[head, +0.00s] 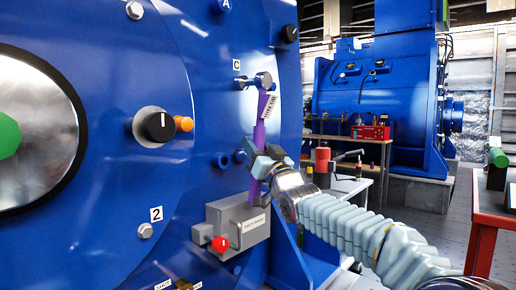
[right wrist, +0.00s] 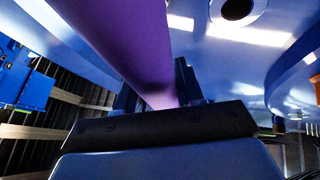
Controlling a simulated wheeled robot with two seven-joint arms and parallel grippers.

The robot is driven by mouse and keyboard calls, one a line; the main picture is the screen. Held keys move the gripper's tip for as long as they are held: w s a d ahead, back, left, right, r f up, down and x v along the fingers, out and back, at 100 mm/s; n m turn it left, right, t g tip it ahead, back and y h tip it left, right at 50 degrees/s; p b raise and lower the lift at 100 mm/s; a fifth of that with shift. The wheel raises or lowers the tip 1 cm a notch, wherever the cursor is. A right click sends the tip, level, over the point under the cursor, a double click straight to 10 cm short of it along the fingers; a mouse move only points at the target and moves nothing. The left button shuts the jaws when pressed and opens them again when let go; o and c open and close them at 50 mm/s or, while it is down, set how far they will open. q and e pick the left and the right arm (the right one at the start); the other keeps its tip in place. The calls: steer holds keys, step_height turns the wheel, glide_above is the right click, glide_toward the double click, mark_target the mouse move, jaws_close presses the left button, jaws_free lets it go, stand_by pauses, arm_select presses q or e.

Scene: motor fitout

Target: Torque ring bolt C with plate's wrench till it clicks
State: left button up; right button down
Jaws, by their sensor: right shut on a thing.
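A torque wrench with a purple handle (head: 262,129) and a white tag stands nearly upright in front of the blue motor face. Its silver head (head: 263,80) is at the top, level with ring bolt C (head: 240,82), below the white C label (head: 236,65). The head meets or lies very close to the bolt; I cannot tell if it is fully seated. My right gripper (head: 262,166) is shut on the lower handle. In the right wrist view the purple handle (right wrist: 125,40) runs up from between the fingers (right wrist: 155,92). My left gripper is out of view.
A grey box with a red knob (head: 220,243) sticks out just below my right gripper. A black knob (head: 160,126) and orange button (head: 184,124) are on the motor face. A red-topped table (head: 490,208) stands at the right; a workbench (head: 345,140) is behind.

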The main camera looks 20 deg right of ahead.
steer(key=shift+s+a+r, duration=0.1)
steer(key=shift+a+r, duration=0.05)
steer(key=shift+r, duration=0.05)
steer(key=shift+s+a+r+m+g+h, duration=0.1)
steer(key=shift+s+a+m+g+h, duration=0.1)
steer(key=shift+a+m+h, duration=0.35)
steer(key=shift+s+a+r+m+g+h, duration=0.1)
steer(key=shift+s+a+m+h, duration=0.2)
steer(key=shift+m, duration=0.35)
steer(key=shift+w, duration=0.1)
steer(key=shift+a, duration=0.1)
steer(key=shift+s+a+r+m+g+h+p, duration=0.15)
steer(key=shift+s+a+m+h+p, duration=0.15)
steer(key=shift+a+m+p, duration=0.35)
steer(key=shift+s+a+r+m+g+h+p, duration=0.15)
steer(key=shift+a+m+h+p, duration=0.2)
steer(key=shift+p, duration=0.45)
